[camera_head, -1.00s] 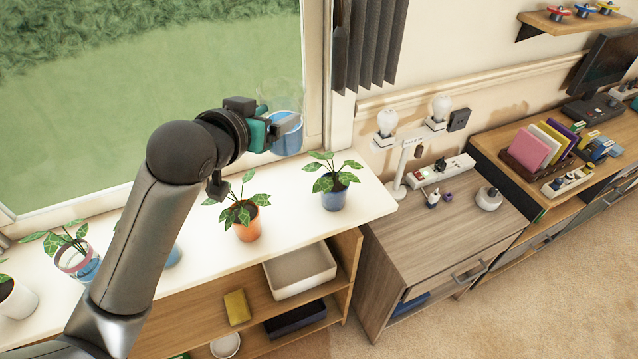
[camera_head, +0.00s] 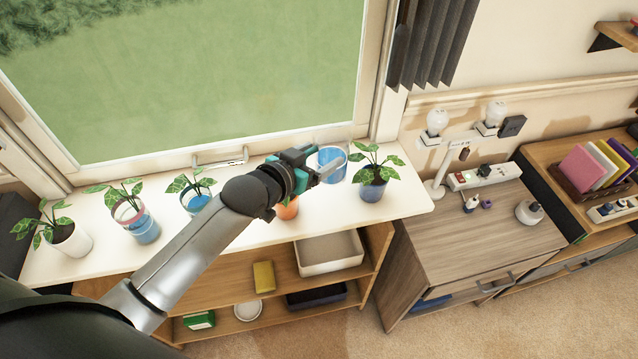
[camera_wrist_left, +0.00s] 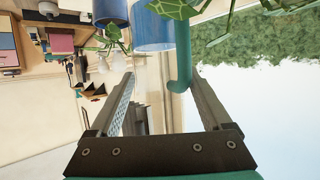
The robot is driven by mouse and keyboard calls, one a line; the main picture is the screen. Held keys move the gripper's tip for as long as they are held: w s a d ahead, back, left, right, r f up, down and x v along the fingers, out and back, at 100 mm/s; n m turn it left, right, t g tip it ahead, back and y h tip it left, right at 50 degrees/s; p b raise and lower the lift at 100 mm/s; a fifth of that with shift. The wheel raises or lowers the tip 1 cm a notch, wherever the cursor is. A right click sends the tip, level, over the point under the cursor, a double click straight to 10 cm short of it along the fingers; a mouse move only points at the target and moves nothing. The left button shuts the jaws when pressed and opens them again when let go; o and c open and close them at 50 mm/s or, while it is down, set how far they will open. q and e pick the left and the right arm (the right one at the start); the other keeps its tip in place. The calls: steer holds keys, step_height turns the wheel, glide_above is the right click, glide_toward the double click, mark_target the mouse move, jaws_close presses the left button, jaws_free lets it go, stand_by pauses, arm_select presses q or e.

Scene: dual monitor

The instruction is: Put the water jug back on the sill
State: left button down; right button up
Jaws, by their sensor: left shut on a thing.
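The water jug (camera_head: 333,162) is clear with blue water inside. My left gripper (camera_head: 322,176) is shut on its handle and holds it over the white sill (camera_head: 240,238), near the window. In the left wrist view the jug (camera_wrist_left: 150,32) and its teal handle (camera_wrist_left: 181,62) show at the fingers of my left gripper (camera_wrist_left: 160,85). The jug looks about upright and low over the sill. I cannot tell whether its base touches. My right gripper is not in view.
A plant in a blue pot (camera_head: 373,190) stands close right of the jug. An orange pot (camera_head: 288,209) is partly hidden by my gripper. Several other potted plants stand to the left, including a white pot (camera_head: 72,240). A wooden cabinet (camera_head: 470,235) is at right.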

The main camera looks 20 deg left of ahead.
arm_select(q)
step_height(320, 180, down, 8)
steer(key=b, duration=0.1)
stand_by(0.4)
steer(key=shift+f+b, duration=0.1)
steer(key=shift+b, duration=0.25)
jaws_free()
steer(key=p+v, duration=0.2)
steer(key=v, duration=1)
steer(key=shift+d, duration=0.1)
